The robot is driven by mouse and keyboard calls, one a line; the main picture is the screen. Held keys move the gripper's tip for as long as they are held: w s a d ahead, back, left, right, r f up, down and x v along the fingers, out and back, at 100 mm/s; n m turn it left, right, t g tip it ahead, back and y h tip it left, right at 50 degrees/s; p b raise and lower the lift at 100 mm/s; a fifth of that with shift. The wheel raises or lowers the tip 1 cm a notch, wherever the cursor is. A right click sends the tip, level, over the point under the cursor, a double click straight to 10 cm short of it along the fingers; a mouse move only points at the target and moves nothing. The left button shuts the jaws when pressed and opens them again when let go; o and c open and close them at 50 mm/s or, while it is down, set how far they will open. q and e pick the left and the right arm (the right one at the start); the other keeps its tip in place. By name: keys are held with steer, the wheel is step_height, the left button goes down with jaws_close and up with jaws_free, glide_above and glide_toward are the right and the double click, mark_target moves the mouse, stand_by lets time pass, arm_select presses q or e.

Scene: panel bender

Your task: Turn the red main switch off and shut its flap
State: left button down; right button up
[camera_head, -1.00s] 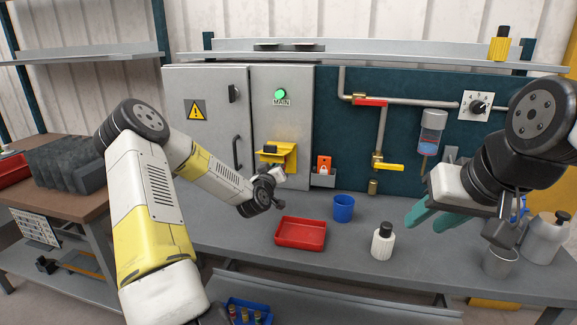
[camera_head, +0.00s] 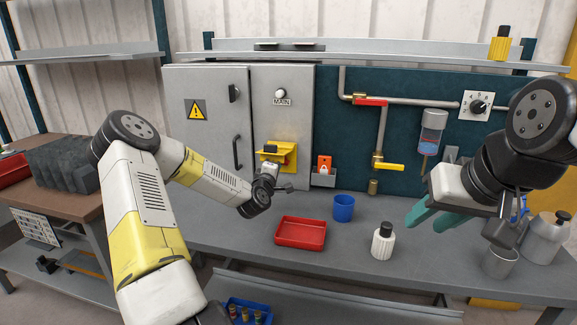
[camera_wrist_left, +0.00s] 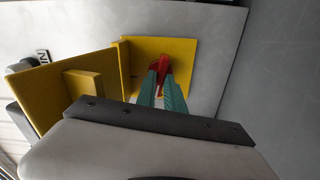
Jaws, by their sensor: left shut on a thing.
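The red main switch (camera_wrist_left: 163,66) sits on a yellow plate (camera_wrist_left: 188,58) on the grey cabinet's right door. My left gripper (camera_wrist_left: 160,84) is shut on the switch's red handle, and its teal fingers hide part of it. The yellow flap (camera_wrist_left: 66,95) stands open, sticking out from the plate on the side of the MAIN label. In the head view the flap (camera_head: 268,157) shows above my left gripper (camera_head: 272,169). The lamp (camera_head: 280,93) above the MAIN label is white and unlit. My right gripper (camera_head: 432,217) is open and empty above the bench at the right.
A red tray (camera_head: 300,245), a blue cup (camera_head: 344,214) and a white bottle with a black cap (camera_head: 383,248) stand on the bench. A padlock holder (camera_head: 324,180) hangs right of the cabinet. Pipes with a red valve (camera_head: 370,102) and a yellow valve (camera_head: 390,167) run further right.

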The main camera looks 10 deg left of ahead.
arm_select(q)
steer(key=shift+f+n, duration=0.1)
steer(key=shift+n, duration=1)
steer(key=c, duration=1.4)
jaws_free()
steer(key=shift+c, duration=0.2)
steer(key=shift+s, duration=0.15)
steer(key=s, duration=0.7)
steer(key=shift+s+a, duration=0.15)
steer(key=shift+s, duration=0.15)
